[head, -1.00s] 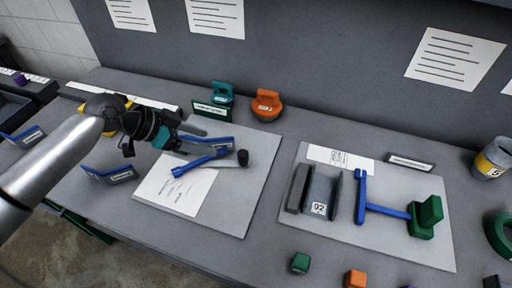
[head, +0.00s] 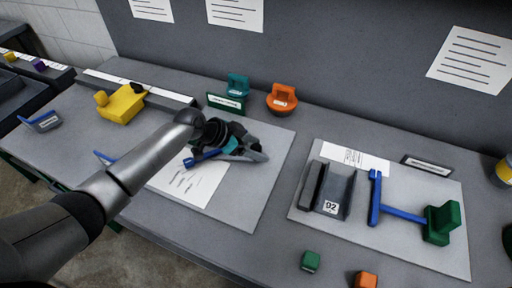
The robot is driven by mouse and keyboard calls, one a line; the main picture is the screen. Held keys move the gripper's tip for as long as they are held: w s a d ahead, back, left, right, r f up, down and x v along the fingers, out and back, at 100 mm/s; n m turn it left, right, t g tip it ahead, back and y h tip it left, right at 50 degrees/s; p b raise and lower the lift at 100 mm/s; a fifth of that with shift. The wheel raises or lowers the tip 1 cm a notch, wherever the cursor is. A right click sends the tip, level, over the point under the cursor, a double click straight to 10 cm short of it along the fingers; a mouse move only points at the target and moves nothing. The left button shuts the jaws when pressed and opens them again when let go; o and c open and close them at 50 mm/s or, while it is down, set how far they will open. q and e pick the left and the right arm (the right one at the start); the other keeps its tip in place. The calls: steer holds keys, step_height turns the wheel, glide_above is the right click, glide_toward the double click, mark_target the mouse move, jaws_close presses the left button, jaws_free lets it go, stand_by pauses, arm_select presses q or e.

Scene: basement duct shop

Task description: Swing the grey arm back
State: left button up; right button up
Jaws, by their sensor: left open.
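My left gripper (head: 250,148) is open over the left grey mat (head: 268,175), with its fingers pointing right. It covers most of a blue lever (head: 205,157); the lever's dark knob is hidden. I cannot tell whether the gripper touches it. No piece is plainly a grey arm. On the right mat (head: 400,246), a grey channel piece (head: 337,192) labelled 92 stands beside a blue bar (head: 402,213) that runs to a green block (head: 440,223). My right gripper is not in view.
A yellow block (head: 122,104) stands at the left by a long grey rail (head: 150,90). A teal piece (head: 238,86) and an orange piece (head: 282,98) stand behind the left mat. Green (head: 311,261) and orange (head: 365,280) cubes lie near the front edge.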

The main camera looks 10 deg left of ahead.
arm_select(q)
jaws_close()
stand_by(0.6)
stand_by(0.9)
